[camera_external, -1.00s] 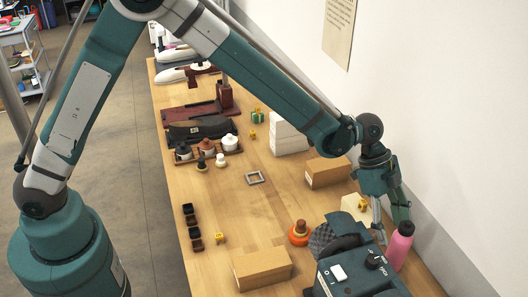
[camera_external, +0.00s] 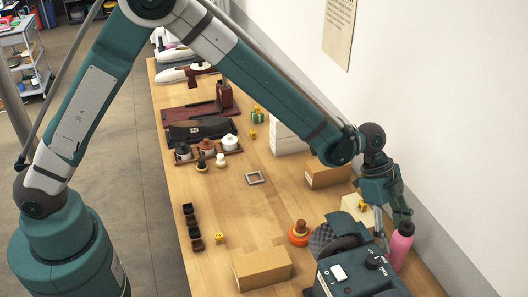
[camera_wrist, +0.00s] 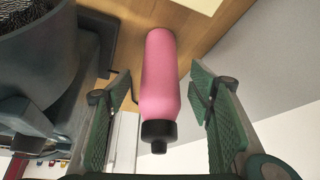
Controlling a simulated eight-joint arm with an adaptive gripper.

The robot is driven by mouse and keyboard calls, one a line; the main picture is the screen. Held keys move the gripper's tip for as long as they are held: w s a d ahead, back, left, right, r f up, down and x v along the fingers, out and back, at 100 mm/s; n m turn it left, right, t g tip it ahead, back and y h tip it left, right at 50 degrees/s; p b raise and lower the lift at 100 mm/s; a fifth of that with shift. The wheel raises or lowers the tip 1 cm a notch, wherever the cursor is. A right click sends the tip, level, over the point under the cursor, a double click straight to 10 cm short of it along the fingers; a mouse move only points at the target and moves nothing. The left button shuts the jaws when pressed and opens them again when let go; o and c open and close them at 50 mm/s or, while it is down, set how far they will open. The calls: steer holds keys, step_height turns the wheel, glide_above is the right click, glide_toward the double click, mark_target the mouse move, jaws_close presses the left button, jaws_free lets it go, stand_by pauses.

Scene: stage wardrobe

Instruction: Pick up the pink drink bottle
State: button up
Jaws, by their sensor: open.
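The pink drink bottle (camera_external: 401,248) with a black cap stands upright on the table close to the wall, at the lower right of the external view. In the wrist view the bottle (camera_wrist: 160,80) lies between the two green finger pads, with a gap on each side. My gripper (camera_external: 392,227) is open around the upper part of the bottle, pointing down. In the wrist view my gripper (camera_wrist: 162,110) shows no finger touching the bottle. In the external view a finger hides part of the bottle's left side.
A dark teal machine (camera_external: 355,270) stands just left of the bottle and also fills the left of the wrist view (camera_wrist: 40,90). The wall (camera_external: 450,150) is close on the right. Cardboard boxes (camera_external: 262,270) and an orange object (camera_external: 300,235) lie farther left.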

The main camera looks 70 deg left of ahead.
mark_target(405, 222)
steer(key=shift+x, duration=2.6)
steer(key=c, duration=1.3)
steer(key=shift+r, duration=0.15)
steer(key=shift+r, duration=4.9)
